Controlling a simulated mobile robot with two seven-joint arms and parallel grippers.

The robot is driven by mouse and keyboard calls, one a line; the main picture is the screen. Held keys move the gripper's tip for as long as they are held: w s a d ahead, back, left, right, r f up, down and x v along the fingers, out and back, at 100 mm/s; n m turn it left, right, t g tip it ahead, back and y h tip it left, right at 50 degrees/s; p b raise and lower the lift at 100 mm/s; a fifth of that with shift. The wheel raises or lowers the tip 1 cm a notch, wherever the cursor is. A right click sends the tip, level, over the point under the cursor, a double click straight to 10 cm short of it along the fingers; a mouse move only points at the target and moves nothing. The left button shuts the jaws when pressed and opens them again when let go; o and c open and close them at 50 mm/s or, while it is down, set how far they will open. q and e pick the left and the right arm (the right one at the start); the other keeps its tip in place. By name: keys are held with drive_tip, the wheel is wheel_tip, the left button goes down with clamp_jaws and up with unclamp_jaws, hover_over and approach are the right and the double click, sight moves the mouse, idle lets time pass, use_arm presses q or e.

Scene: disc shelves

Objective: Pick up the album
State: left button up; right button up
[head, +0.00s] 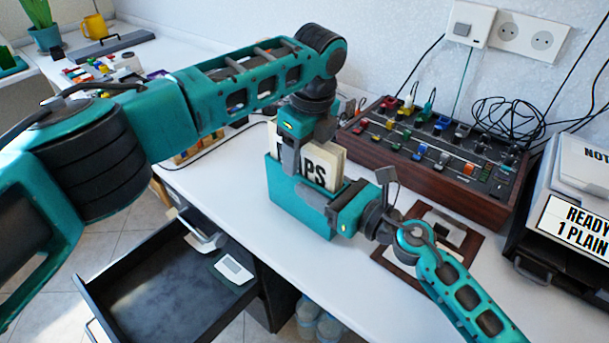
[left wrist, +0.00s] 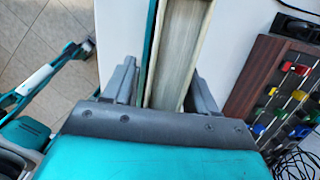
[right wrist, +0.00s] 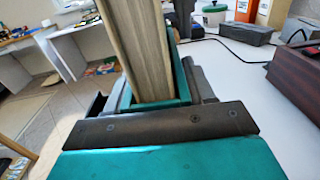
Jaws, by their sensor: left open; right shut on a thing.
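The album (head: 318,172) is a thick cream block with black letters, partly covered, ending in "APS". It stands upright in a teal open-topped case (head: 293,208) on the white desk. My left gripper (head: 308,143) is over the album's top. In the left wrist view its open fingers are on either side of the album (left wrist: 178,55), apart from it. My right gripper (head: 328,205) is shut on the case at its right side. The right wrist view shows its fingers either side of the teal case (right wrist: 158,103), with the album (right wrist: 140,45) rising out of it.
A wooden-sided mixer panel (head: 430,150) with coloured knobs and black cables stands behind. A printer-like machine (head: 570,215) is at the right. An open dark drawer (head: 165,285) sticks out below the desk.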

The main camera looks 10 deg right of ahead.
use_arm(q)
clamp_jaws()
idle(0.4)
drive_tip(key=shift+r, duration=0.2)
wheel_tip(320, 180, up, 18)
idle(0.5)
drive_tip(key=shift+f, duration=0.1)
use_arm(e)
drive_tip(key=o, duration=1.2)
drive_tip(key=shift+c, duration=0.2)
